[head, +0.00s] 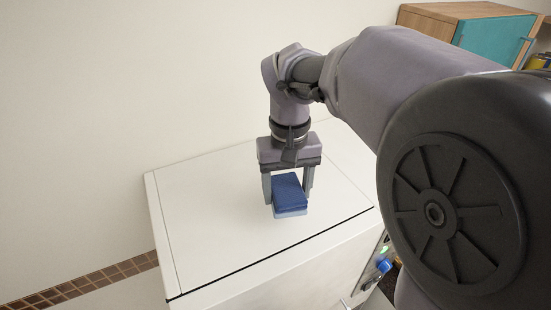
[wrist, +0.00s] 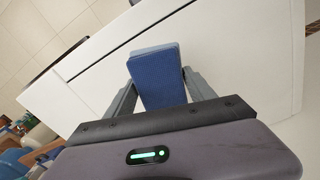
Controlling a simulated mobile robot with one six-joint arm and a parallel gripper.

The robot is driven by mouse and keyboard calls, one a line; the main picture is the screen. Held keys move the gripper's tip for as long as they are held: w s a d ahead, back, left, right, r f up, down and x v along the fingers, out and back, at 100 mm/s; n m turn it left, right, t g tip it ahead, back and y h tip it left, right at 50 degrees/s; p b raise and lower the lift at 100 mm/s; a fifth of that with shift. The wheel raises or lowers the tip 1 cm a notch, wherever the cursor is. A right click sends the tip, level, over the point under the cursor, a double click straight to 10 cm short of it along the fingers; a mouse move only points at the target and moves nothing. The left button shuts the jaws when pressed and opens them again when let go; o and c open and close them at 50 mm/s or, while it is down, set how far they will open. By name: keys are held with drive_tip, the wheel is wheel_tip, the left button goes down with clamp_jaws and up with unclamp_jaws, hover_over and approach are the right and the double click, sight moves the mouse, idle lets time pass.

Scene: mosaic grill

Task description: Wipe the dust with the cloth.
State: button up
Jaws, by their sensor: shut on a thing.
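The cloth (head: 290,193) is a folded blue block with a lighter blue lower layer. It also shows in the wrist view (wrist: 158,82). My gripper (head: 288,190) points down and is shut on the cloth, one finger on each side; it shows in the wrist view too (wrist: 160,90). The cloth is at or just above the white top (head: 215,225) of a box-shaped appliance; I cannot tell whether it touches. I see no clear dust on the white top in either view. My arm hides part of the top's right side.
The appliance front has a blue knob (head: 385,266) and a green light. A wooden cabinet with a teal door (head: 492,42) stands at the back right. A plain wall (head: 130,90) rises behind. The top left of the cloth is clear.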

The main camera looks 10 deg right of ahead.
drive_tip(key=shift+r+p, duration=0.35)
drive_tip(key=shift+r, duration=0.3)
drive_tip(key=shift+d+r+p, duration=0.15)
drive_tip(key=shift+r+p, duration=0.4)
drive_tip(key=shift+r, duration=0.05)
